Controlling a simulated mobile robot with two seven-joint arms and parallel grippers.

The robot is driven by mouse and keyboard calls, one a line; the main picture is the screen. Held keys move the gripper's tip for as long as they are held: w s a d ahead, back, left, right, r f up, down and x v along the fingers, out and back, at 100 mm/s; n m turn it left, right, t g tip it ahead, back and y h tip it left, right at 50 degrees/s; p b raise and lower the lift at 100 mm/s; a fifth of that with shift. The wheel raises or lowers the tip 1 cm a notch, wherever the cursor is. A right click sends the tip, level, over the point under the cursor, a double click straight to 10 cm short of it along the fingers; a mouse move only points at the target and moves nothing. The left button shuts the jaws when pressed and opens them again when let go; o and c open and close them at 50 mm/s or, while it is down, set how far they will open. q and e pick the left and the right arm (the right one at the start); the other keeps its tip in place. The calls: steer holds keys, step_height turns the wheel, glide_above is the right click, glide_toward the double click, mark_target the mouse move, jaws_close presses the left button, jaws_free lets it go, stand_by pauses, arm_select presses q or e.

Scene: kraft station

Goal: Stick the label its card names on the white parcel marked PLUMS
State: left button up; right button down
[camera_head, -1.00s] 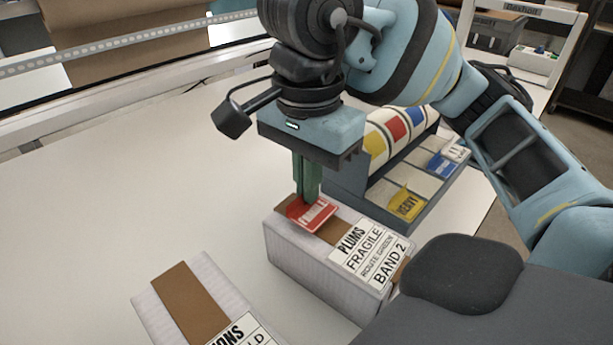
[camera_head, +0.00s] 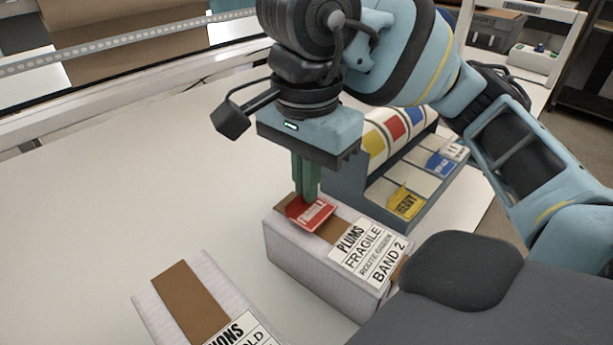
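The white parcel marked PLUMS (camera_head: 300,262) stands on the table, brown tape across its top. A red label (camera_head: 316,215) with white print lies at the parcel's top, over the tape. My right gripper (camera_head: 306,196) points straight down at the label's back edge, its green fingers close together. The fingertips meet the label, whose back edge appears turned up; whether they still pinch it is unclear. A label dispenser (camera_head: 425,208) behind holds yellow HEAVY (camera_head: 405,203), blue (camera_head: 441,165) and white (camera_head: 457,150) labels. My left gripper is out of view.
A second white parcel (camera_head: 222,285) with brown tape and a partly cut-off card stands at the front left. Coloured label rolls (camera_head: 395,126) sit on the dispenser. The white table (camera_head: 110,190) is clear to the left.

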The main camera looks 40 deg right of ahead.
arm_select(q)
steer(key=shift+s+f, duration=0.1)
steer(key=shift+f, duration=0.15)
arm_select(e)
steer(key=shift+f, duration=0.45)
steer(key=c, duration=1.6)
jaws_free()
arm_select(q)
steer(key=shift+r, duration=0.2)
arm_select(e)
steer(key=shift+r, duration=0.2)
